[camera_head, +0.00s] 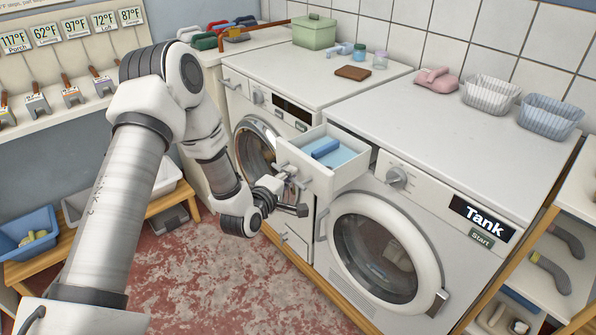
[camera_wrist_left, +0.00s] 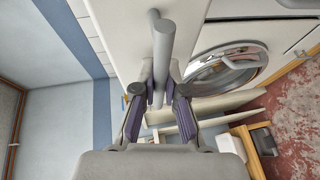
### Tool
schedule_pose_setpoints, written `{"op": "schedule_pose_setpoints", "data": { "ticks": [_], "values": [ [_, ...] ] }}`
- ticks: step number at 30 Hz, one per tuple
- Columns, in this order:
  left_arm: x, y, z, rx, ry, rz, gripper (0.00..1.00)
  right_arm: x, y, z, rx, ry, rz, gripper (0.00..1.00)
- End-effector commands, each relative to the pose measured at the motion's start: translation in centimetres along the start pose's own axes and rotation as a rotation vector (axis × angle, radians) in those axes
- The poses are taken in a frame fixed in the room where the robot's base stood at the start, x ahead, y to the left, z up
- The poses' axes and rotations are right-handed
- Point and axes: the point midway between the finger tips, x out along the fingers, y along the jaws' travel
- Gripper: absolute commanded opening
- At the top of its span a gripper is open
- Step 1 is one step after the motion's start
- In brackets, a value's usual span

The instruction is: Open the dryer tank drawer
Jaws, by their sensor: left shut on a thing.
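The dryer tank drawer (camera_head: 308,172) is white and stands pulled out from the upper left of the front of the right-hand dryer (camera_head: 440,120), which bears the word Tank. Its open top shows a light blue inside and a darker blue block (camera_head: 325,149). My left gripper (camera_head: 289,180) is at the drawer's front, shut on its grey bar handle (camera_wrist_left: 162,55). In the left wrist view the handle runs up from between the fingers of my left gripper (camera_wrist_left: 158,98). My right gripper is not in view.
A second white machine (camera_head: 265,105) with a round door stands to the left. The dryer's round door (camera_head: 385,250) is below the drawer. A wooden bench (camera_head: 62,245) holds a blue basin (camera_head: 28,233). The red worn floor (camera_head: 200,285) in front is clear.

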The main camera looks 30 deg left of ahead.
Motion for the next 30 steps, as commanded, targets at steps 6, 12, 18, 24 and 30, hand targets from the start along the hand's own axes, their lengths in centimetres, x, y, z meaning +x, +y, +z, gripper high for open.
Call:
{"op": "schedule_pose_setpoints", "data": {
  "ticks": [6,12,18,24,30],
  "values": [
    [-1.6,-0.4,-0.6,-0.001,-0.002,-0.004,0.00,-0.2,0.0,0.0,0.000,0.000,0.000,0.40],
    [-1.9,-0.5,-0.6,0.001,-0.003,-0.004,0.00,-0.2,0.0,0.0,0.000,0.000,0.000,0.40],
    [-1.8,-0.5,-0.6,0.001,-0.003,-0.004,0.00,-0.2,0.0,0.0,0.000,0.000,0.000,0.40],
    [-1.8,-0.5,-0.7,0.001,-0.002,-0.003,0.37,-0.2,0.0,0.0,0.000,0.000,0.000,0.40],
    [-2.0,-0.5,-0.7,0.000,-0.001,-0.003,0.37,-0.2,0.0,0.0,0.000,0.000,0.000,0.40]
  ]
}}
